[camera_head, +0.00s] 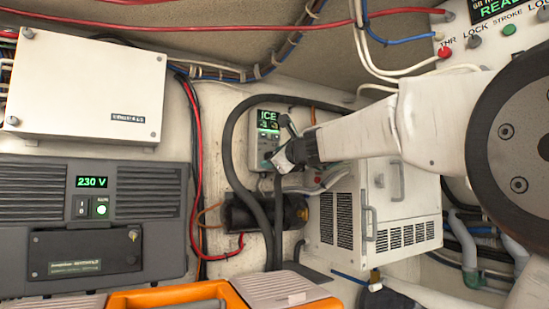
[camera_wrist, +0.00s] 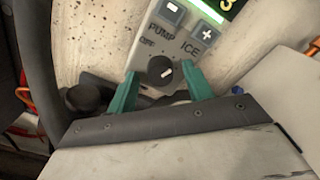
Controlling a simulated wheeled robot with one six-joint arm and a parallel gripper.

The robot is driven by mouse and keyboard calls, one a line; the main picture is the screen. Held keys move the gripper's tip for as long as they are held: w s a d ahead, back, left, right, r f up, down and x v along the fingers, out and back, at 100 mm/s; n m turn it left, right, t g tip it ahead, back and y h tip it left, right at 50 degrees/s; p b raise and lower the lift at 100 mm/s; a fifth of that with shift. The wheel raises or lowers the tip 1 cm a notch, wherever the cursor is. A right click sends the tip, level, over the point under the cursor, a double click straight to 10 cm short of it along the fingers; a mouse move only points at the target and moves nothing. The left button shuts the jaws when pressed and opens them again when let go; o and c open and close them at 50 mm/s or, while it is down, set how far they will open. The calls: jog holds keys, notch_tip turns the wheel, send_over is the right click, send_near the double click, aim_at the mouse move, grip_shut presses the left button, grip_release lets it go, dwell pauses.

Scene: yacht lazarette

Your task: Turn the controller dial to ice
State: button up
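The controller (camera_head: 265,138) is a light grey box on the back wall, with a green display reading ICE in the head view. In the wrist view its panel (camera_wrist: 185,62) carries the labels OFF, PUMP and ICE. The black round dial (camera_wrist: 158,66) sits below them; its short white mark lies on its right part, tilted slightly up to the right. My gripper (camera_wrist: 161,76) has its two teal fingers on either side of the dial, with gaps visible. In the head view my gripper (camera_head: 283,147) covers the dial and the panel's lower right.
A white vented unit (camera_head: 400,200) stands right of the controller, below my arm. A thick black hose (camera_head: 228,150) loops close by on the left. A dark cylinder (camera_head: 250,212) lies below. A grey 230 V unit (camera_head: 95,225) is at left.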

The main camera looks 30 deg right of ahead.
jog(key=s, duration=0.7)
jog(key=shift+s, duration=0.4)
